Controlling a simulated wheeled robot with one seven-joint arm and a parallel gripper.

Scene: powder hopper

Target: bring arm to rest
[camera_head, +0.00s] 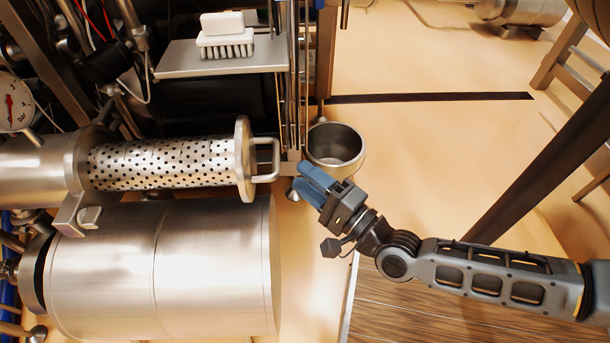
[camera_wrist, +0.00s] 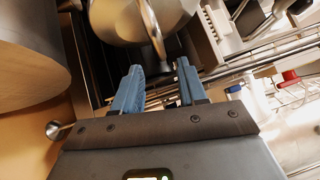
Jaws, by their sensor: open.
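My gripper (camera_head: 312,184) is at the middle of the head view, its blue fingers pointing up and left. The fingers are apart and empty, as the wrist view (camera_wrist: 158,88) also shows. They are near the handle (camera_head: 268,160) of a perforated metal cylinder (camera_head: 160,163), to its right; I cannot tell the exact gap. My arm reaches in from the right edge of the head view.
A steel bowl (camera_head: 335,146) is just beyond my gripper. A large metal drum (camera_head: 160,268) lies at lower left. A white brush (camera_head: 226,36) sits on a metal shelf (camera_head: 180,60). A dark beam (camera_head: 545,165) slants at right. Open floor shows at upper right.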

